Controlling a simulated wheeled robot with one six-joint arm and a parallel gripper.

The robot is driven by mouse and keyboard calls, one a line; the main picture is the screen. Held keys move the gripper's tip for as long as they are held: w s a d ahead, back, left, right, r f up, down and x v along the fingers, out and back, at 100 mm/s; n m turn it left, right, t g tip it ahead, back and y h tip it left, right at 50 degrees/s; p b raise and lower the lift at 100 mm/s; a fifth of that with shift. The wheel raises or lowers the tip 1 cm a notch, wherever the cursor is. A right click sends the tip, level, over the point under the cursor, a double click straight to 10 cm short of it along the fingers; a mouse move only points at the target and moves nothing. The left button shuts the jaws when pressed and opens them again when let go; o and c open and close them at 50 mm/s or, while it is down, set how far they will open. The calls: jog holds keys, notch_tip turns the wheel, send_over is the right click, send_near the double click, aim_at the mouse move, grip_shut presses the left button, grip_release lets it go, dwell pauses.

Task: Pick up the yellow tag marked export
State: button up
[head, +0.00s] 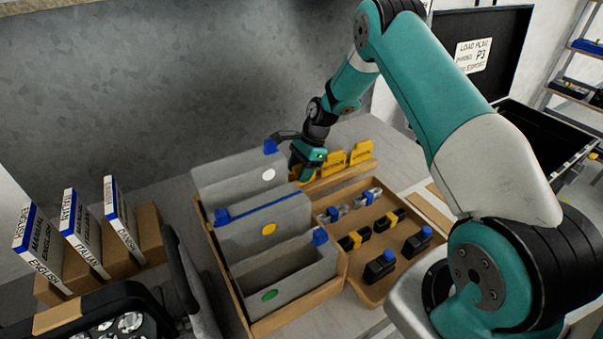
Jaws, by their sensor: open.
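Several yellow tags stand in a row in a wooden holder behind the tray of small parts: one at the right end (361,152), one in the middle (335,163) and one at the left (307,173). Their dark lettering is too small to read, so I cannot tell which is marked export. My gripper (299,168) is open, pointing down at the left end of the row, right by the left tag. It partly hides that tag. I cannot tell whether it touches the tag or whether the tag lies between its fingers.
Grey bins with white, yellow and green dots stand in a wooden crate (240,322), close left of my gripper. A wooden tray (369,297) holds black and clear parts. Labelled boxes (85,236) stand at left. An open black case (490,50) with a load plan is behind.

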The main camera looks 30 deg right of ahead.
grip_shut()
dwell(0.3)
